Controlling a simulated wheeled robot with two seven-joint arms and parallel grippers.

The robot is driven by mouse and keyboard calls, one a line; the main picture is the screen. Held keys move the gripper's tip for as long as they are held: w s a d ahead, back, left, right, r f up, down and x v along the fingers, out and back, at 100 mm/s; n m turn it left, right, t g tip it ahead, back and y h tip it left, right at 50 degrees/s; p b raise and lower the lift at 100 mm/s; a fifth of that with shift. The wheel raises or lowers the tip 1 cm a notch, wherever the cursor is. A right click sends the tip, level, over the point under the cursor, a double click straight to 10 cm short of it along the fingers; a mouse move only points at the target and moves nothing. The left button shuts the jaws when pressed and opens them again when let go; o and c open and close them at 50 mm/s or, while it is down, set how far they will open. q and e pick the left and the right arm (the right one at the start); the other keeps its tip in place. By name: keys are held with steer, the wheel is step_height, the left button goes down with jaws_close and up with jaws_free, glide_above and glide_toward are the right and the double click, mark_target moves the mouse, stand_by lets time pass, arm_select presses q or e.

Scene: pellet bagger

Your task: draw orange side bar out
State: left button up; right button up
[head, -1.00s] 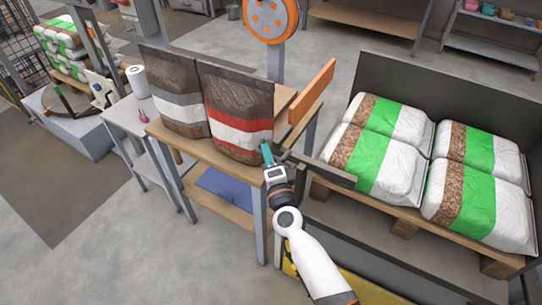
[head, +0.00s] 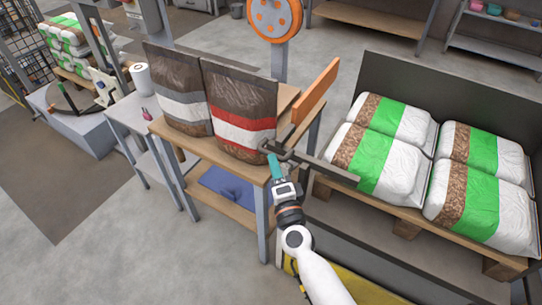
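The orange side bar (head: 316,92) stands on edge along the right side of the wooden table, running away to the upper right. A dark metal bar (head: 325,169) lies below its near end and sticks out to the right. My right gripper (head: 272,164), with teal fingertips, is at the table's front right corner, beside the left end of the dark bar and below the orange bar. It is apart from the orange bar. Its fingers look close together, but I cannot tell whether they are shut. My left gripper is not in view.
A bag with a red band (head: 244,126) and one with a grey band (head: 180,96) stand on the table (head: 180,136), close left of my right gripper. Green-banded sacks (head: 361,152) lie on a pallet at right. A blue item (head: 226,186) lies on the lower shelf.

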steer(key=r+v, duration=0.1)
steer(key=v, duration=0.6)
steer(key=shift+s+f+b, duration=0.25)
steer(key=shift+f+b, duration=0.05)
steer(key=shift+f, duration=0.15)
steer(key=s+d+f+n+g+p, duration=0.1)
steer(key=s+d+f+n+g, duration=0.15)
steer(key=f, duration=0.75)
steer(key=s+d+f+n+g, duration=0.1)
steer(key=s+f+n+g, duration=0.25)
steer(key=f, duration=0.65)
steer(key=s+d+f+n+g+p, duration=0.1)
steer(key=s+f+n+g, duration=0.25)
steer(key=f, duration=0.75)
steer(key=s+d+f+n+g+h, duration=0.1)
steer(key=s+d+f+n+g, duration=0.1)
steer(key=s, duration=0.8)
steer(key=s+d+f+n+g+h, duration=0.1)
steer(key=s+d+f+n+g, duration=0.1)
steer(key=s+d+f, duration=0.5)
steer(key=s+d+f+n+g+h, duration=0.2)
steer(key=s+f, duration=0.5)
steer(key=s, duration=0.6)
steer(key=d+n+g, duration=0.1)
steer(key=d+g, duration=0.1)
steer(key=shift+s+d+f+g+p, duration=0.15)
steer(key=shift+d+f+g+p, duration=0.15)
steer(key=shift+d+g+p, duration=0.1)
